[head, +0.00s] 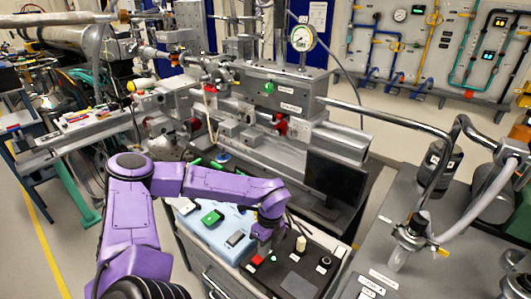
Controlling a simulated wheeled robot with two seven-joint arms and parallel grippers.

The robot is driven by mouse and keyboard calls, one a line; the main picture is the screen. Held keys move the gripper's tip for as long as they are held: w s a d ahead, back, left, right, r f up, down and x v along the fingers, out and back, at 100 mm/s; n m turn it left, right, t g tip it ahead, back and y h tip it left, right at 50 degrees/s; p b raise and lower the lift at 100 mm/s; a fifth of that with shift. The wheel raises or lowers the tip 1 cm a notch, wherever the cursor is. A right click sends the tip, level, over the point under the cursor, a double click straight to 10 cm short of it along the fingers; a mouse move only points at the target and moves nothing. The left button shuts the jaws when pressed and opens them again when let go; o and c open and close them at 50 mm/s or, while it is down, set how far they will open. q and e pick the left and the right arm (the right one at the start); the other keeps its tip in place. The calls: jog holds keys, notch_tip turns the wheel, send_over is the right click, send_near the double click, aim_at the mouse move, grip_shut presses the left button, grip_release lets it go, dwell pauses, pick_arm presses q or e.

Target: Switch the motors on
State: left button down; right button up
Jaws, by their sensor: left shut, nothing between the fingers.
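My left gripper (256,252) is at the end of the purple arm and points down over the left part of a dark control panel (295,282). Its fingers are shut, with nothing seen between them. A red control (258,261) is right by the fingertips; I cannot tell whether they touch. A small green control (274,258) is just right of it. A white knob (301,243) stands upright farther back, and a black knob (324,263) is at the panel's right. The panel's labels are too small to read, so I cannot tell which control is for the motors. My right gripper is out of view.
To the right is a grey bench (420,262) with pipes and a glass vessel (399,258). Beamline equipment (270,95) fills the back.

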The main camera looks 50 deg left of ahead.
pick_arm(q)
jog(key=p+v, duration=0.1)
jog(key=v, duration=0.1)
jog(key=p+v, duration=0.2)
jog(key=shift+s, duration=0.4)
jog(key=w+b+v, duration=0.1)
jog(key=v, duration=0.9)
jog(key=shift+b, duration=0.4)
jog(key=shift+s+f, duration=0.1)
